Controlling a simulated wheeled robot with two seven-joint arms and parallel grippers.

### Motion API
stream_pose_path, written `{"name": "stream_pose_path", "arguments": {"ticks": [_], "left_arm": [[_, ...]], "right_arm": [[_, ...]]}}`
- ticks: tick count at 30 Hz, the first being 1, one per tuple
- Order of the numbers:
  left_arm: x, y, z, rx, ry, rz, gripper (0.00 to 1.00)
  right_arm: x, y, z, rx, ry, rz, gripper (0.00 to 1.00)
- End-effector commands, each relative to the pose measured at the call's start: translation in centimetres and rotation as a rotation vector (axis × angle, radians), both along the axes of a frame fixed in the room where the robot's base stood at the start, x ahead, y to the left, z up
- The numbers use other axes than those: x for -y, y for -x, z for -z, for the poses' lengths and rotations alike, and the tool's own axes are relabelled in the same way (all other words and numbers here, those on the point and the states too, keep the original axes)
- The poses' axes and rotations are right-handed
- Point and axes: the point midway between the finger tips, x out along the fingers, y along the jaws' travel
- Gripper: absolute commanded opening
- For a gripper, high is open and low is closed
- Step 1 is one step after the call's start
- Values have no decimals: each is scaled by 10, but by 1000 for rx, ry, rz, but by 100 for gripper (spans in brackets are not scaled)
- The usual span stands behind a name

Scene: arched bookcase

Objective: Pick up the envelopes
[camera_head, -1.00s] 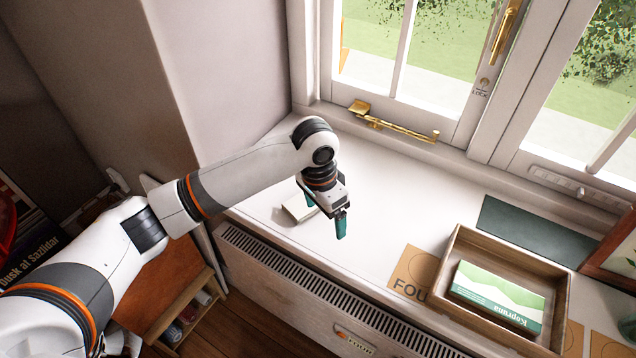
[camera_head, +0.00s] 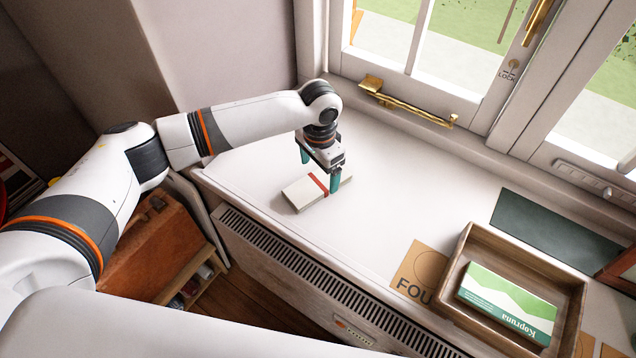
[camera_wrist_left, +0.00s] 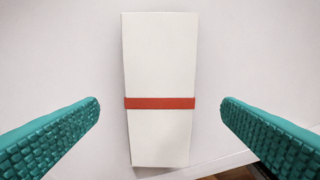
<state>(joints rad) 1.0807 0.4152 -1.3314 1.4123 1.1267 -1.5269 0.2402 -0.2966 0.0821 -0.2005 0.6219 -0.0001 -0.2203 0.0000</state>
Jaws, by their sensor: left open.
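The envelopes (camera_head: 305,193) are a white bundle with a red band, lying flat on the white window sill in the head view. In the left wrist view the bundle (camera_wrist_left: 160,60) stands upright in the picture, centred between the fingers, with the red band across it. My left gripper (camera_head: 320,172) is open above the bundle, its teal fingers on either side. In the wrist view the fingers (camera_wrist_left: 160,125) are apart from the bundle, with a gap on both sides. My right gripper does not show.
A wooden tray (camera_head: 462,262) with a green and white box (camera_head: 508,303) stands at the right on the sill. A brown card (camera_head: 418,268) and a dark green sheet (camera_head: 550,238) lie beside it. A brass window stay (camera_head: 410,103) runs behind. The sill's front edge is above a radiator grille (camera_head: 300,280).

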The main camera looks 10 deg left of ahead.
Motion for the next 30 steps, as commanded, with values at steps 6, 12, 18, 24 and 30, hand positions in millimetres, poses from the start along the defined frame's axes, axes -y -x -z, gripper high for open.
{"name": "stream_pose_path", "arguments": {"ticks": [6,12,18,24,30], "left_arm": [[-3,3,31,-2,-1,-1,88],[-2,3,36,0,0,-1,88],[-2,3,36,0,0,0,72],[-2,3,35,0,0,0,40],[-2,3,35,0,0,0,40]], "right_arm": [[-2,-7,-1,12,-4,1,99],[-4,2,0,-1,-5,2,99],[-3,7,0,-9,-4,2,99],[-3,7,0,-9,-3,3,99],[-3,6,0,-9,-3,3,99]]}}
